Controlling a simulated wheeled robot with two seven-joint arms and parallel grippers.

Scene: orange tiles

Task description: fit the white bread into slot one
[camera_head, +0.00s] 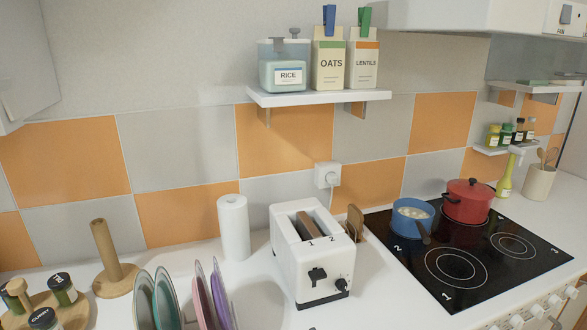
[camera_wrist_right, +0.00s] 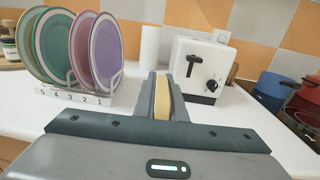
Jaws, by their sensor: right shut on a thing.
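The white toaster (camera_head: 313,262) stands on the counter, with its slots marked 1 and 2 on top. Brown shows inside the slot area; I cannot tell whether it is bread or the slot's inside. The toaster also shows ahead in the right wrist view (camera_wrist_right: 201,66), with its lever and knob facing me. My right gripper (camera_wrist_right: 162,80) is shut on the white bread (camera_wrist_right: 177,101), a pale slice with a tan edge held on edge. It is in front of the toaster and apart from it. My left gripper is not in view.
Left of the toaster are a paper roll (camera_head: 233,228) and a rack of plates (camera_wrist_right: 75,98). Brown slice-like pieces (camera_head: 354,222) stand just right of the toaster. The hob (camera_head: 470,250) holds a blue pot (camera_head: 412,216) and a red pot (camera_head: 467,202). A shelf (camera_head: 318,97) hangs above.

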